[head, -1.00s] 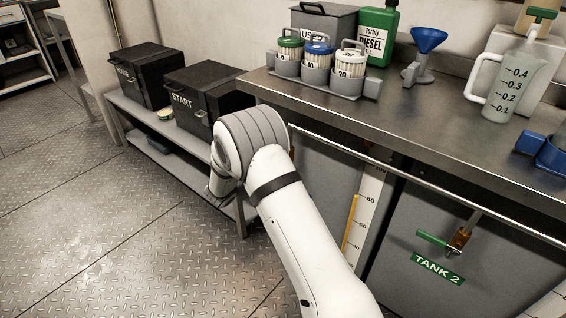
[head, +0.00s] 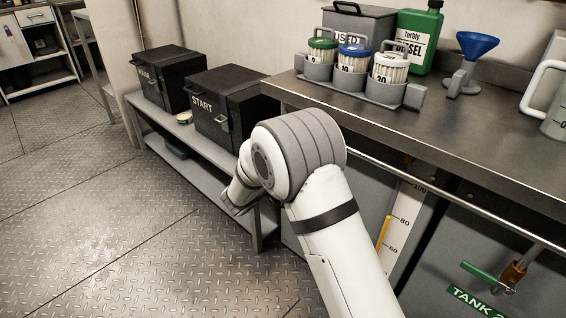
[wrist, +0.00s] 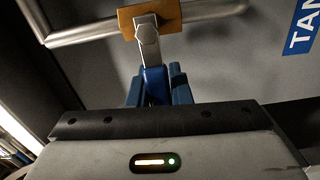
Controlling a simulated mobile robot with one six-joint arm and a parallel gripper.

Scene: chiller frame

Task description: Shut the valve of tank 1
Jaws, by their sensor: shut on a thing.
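In the wrist view the tank 1 valve has a brass body (wrist: 172,14) on a grey pipe (wrist: 85,30), with a metal lever (wrist: 148,45) ending in a blue handle (wrist: 155,84). The lever points down the picture, across the pipe's line. My gripper (wrist: 157,92) is shut on the blue handle, a finger on each side. A blue label (wrist: 302,28), cut off at "TAN", is on the tank wall at the upper right.
Tank 2's green valve handle (head: 488,277) is at the lower right in the head view, under the steel worktop (head: 440,125). A rail (head: 440,202) runs along the worktop's front. A low shelf with black boxes (head: 225,105) stands left. The plate floor (head: 120,225) is open.

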